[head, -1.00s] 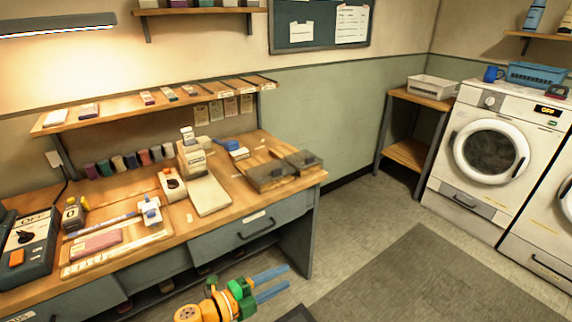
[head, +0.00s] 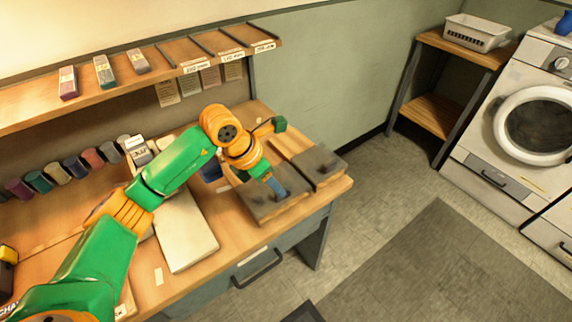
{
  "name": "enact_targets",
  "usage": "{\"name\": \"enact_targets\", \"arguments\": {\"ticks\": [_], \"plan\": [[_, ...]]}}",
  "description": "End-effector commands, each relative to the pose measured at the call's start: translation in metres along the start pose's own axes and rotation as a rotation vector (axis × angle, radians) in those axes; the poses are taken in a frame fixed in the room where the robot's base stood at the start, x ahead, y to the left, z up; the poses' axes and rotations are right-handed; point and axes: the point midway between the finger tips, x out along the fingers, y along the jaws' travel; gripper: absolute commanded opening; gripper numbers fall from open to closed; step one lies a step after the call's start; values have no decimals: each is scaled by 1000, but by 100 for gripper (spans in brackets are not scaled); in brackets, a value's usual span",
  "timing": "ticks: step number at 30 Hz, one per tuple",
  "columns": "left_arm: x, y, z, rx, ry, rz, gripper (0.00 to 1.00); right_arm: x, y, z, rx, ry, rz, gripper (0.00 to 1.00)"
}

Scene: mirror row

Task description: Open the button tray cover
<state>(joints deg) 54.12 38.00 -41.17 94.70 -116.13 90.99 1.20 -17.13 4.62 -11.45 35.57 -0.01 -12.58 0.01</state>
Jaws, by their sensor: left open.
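Two flat grey covered trays sit side by side at the right end of the wooden bench, a nearer left one (head: 262,208) and a right one (head: 322,171). No label shows which is the button tray. Both covers look closed. My left gripper (head: 275,188) reaches over the nearer left tray, its blue fingers pointing down at the cover's top by the knob. The jaws are open. The knob is partly hidden by the fingers, and I cannot tell whether they touch it. My right gripper is out of view.
A cream board (head: 187,238) lies on the bench left of the trays, partly under my arm. A shelf (head: 120,85) overhangs the back of the bench. A drawer (head: 262,255) is below the front edge.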

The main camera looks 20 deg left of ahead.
Motion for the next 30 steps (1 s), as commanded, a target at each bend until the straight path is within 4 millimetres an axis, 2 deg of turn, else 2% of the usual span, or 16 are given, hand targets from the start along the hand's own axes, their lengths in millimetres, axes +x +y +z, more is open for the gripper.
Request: {"name": "enact_targets", "arguments": {"ticks": [4,12,15,23,28,30], "plan": [[-1,7,-1,13,13,41,45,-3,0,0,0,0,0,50],[51,8,-1,11,14,36,45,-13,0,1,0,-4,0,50],[62,9,-2,12,14,37,45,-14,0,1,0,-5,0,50],[66,9,-2,13,11,38,45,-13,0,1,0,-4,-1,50],[66,9,-2,13,11,38,0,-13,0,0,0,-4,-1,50],[66,9,-2,13,11,38,0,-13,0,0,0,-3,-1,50]]}}
